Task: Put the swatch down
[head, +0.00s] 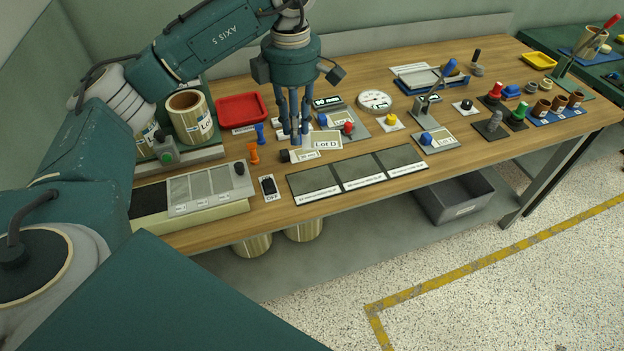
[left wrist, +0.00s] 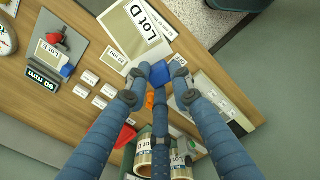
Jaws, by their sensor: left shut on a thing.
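The swatch (head: 325,141) is a flat beige card labelled "Lot D". It also shows in the left wrist view (left wrist: 124,32), with a blue tab (left wrist: 160,74) at its near edge. My left gripper (head: 296,140) points down, its blue fingers shut around the tab in the left wrist view (left wrist: 159,73). The card reaches out to the right of the fingers in the head view. Its height above the table is hard to tell. A three-panel dark grey board (head: 357,171) with white label strips lies in front of it. My right gripper is not in view.
A red tray (head: 241,108), an orange peg (head: 253,154) and a blue peg (head: 260,134) are left of the fingers. A black OFF switch (head: 269,186) is near the front edge. A red-knobbed fixture (head: 348,128) stands just behind the swatch. Labelled rolls (head: 190,117) stand at left.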

